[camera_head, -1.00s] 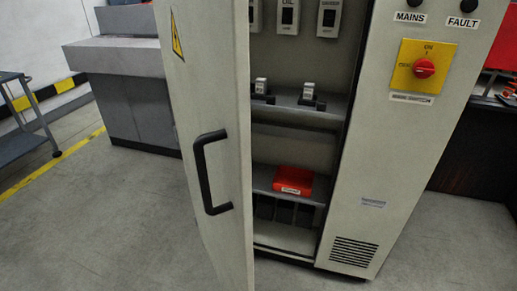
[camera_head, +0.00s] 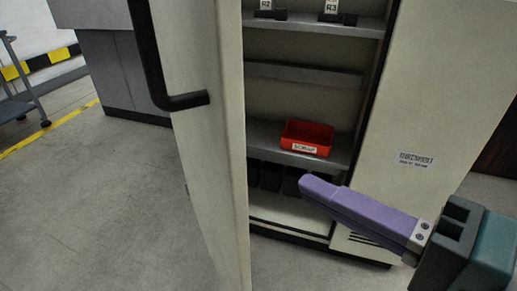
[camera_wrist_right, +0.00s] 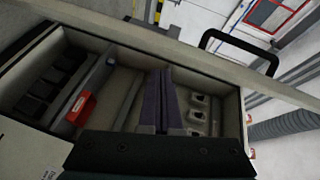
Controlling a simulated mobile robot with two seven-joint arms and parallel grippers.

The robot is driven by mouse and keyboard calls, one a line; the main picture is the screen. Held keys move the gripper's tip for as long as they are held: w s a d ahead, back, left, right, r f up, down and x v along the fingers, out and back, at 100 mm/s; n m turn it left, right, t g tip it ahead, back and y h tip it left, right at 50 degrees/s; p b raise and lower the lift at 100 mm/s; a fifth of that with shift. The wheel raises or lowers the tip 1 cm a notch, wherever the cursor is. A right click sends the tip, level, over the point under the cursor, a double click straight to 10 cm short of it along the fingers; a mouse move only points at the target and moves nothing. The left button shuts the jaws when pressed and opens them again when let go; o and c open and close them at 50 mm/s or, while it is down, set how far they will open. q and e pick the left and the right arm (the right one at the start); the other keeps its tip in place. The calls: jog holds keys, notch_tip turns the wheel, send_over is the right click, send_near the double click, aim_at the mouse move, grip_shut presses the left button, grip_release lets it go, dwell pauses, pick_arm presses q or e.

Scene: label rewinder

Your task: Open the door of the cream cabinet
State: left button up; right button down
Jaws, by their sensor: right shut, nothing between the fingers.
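The cream cabinet (camera_head: 440,90) has its door (camera_head: 222,130) standing open, swung out towards me on the left. The door's black bar handle (camera_head: 185,101) is on its outer face; it also shows at the upper right of the wrist view (camera_wrist_right: 238,40). My right gripper (camera_head: 308,186) has purple fingers pressed together, with nothing in them. It is at the lower right of the opening, pointing left, away from the handle. In the wrist view its fingers (camera_wrist_right: 161,75) point across the open interior towards the inside of the door. I cannot tell whether they touch anything. My left gripper is out of view.
Inside the cabinet are shelves with a red bin (camera_head: 307,138) and dark blocks on the lower level. A grey bench (camera_head: 105,70) stands behind at the left, and a trolley (camera_head: 20,105) at the far left. The floor (camera_head: 100,215) left of the door is clear.

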notch_tip(320, 180, down, 3)
jog(key=w+d+m+t+b, duration=0.1)
jog(key=w+d+m+b, duration=0.1)
jog(key=d+m, duration=0.1)
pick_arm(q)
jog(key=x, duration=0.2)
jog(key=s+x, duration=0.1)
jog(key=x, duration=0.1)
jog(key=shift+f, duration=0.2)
pick_arm(e)
jog(key=w+a+t, duration=0.1)
jog(key=w+a, duration=0.4)
jog(key=a, duration=0.4)
jog(key=shift+w+a+r, duration=0.3)
jog(key=shift+w, duration=0.05)
